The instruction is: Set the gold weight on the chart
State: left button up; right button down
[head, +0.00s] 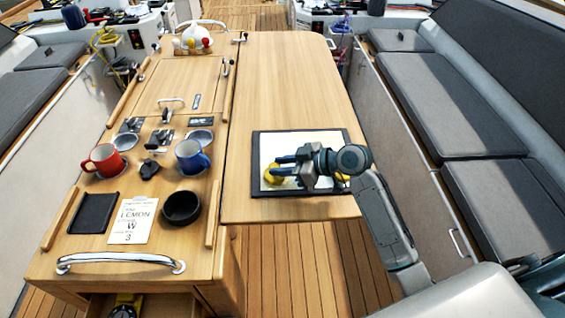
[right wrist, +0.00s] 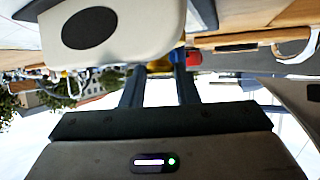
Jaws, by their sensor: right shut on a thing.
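The chart (head: 317,144) is a white sheet with a dark border, lying near the front end of the wooden table leaf. My right gripper (head: 278,166) is over the chart, its fingers pointing left, shut on the gold weight (head: 271,175). The weight is at the chart's left part; I cannot tell whether it touches the sheet. Another yellow piece (head: 342,177) shows at the chart's right side, partly hidden by my arm. In the right wrist view the fingers (right wrist: 159,88) show, with a bit of yellow beyond them.
The leaf behind the chart is clear. A grey bench (head: 440,110) runs along the right.

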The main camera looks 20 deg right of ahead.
jog(key=shift+f, duration=0.15)
jog(key=c, duration=1.1)
grip_release()
jog(key=shift+r, duration=0.2)
jog(key=shift+s+d, duration=0.2)
jog(key=shift+d, duration=0.15)
jog(key=b+v, duration=0.3)
jog(key=v, duration=0.6)
jog(key=shift+s+d, duration=0.15)
jog(key=shift+s, duration=0.05)
jog(key=shift+b+v, duration=0.45)
jog(key=shift+v, duration=0.45)
jog(key=shift+r, duration=0.15)
